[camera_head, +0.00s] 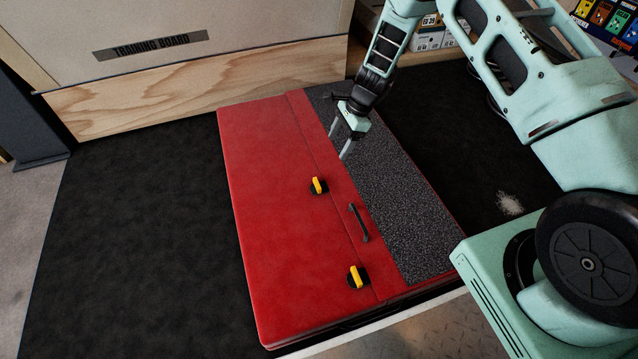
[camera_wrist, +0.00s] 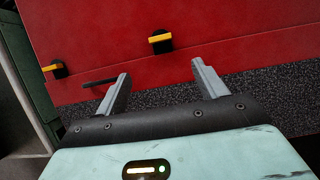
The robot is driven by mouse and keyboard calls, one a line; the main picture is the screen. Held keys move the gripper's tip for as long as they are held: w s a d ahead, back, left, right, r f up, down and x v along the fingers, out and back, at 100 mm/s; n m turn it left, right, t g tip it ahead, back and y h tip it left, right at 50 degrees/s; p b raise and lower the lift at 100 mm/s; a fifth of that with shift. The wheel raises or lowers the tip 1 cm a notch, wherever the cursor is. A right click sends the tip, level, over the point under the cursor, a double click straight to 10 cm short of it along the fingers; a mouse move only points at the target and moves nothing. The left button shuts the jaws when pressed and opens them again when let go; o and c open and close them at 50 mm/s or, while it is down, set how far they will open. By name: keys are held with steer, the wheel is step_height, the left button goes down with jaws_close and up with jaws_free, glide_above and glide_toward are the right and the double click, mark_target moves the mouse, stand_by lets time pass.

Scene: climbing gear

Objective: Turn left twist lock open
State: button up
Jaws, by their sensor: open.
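Two twist locks with yellow knobs on black bases sit on the red case or mat (camera_head: 270,190). The upper twist lock (camera_head: 318,186), farther left in the head view, is the one nearer my gripper; it also shows in the wrist view (camera_wrist: 161,40). The lower twist lock (camera_head: 357,278) also shows in the wrist view (camera_wrist: 55,68). Both knobs point about the same way. My gripper (camera_head: 341,141) is open and empty, above the speckled grey strip and apart from the upper lock. In the wrist view, that lock lies ahead, between the spread fingers (camera_wrist: 161,72).
A black handle (camera_head: 359,222) lies between the locks, on the side of the grey strip (camera_head: 395,200). A wooden board (camera_head: 200,95) stands behind the case. Black floor mat (camera_head: 140,220) is bare at the left. Boxes stand at the back right.

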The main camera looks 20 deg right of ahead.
mark_target(317, 183)
steer(key=b+x, duration=0.7)
steer(key=x, duration=0.9)
steer(key=shift+f+b, duration=0.15)
steer(key=shift+b, duration=0.2)
steer(key=c, duration=1)
